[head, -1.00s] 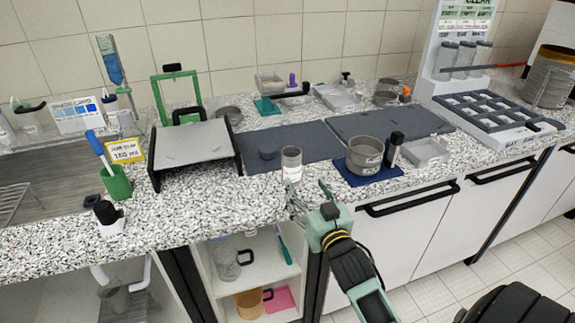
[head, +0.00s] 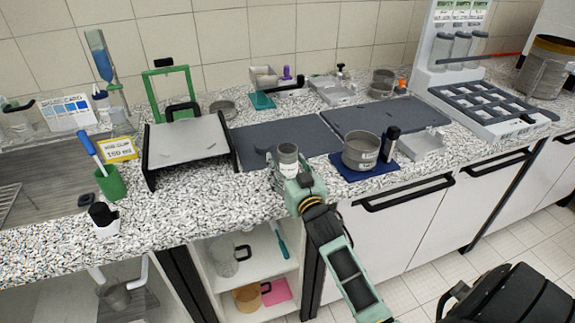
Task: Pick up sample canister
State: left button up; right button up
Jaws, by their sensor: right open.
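The sample canister (head: 288,158) is a small grey cylinder with a pale label. It stands upright on the speckled counter, near the front edge, in the middle of the head view. My right gripper (head: 287,177) is at the canister from the front, with its fingers around its lower part. The gripper is open; the canister's base is hidden behind it, and I cannot tell whether the fingers touch it. My left gripper is not in view.
A sieve pan (head: 361,151) and a black-capped brush or bottle (head: 390,143) stand on a blue mat (head: 352,176) to the right. Dark mats (head: 285,138) lie behind the canister. A grey sloped stand (head: 188,140) is at left. The counter's front edge is close below.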

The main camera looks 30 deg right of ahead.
jog(key=c, duration=1.5)
jog(key=shift+r, duration=0.1)
grip_shut()
jog(key=shift+r, duration=0.1)
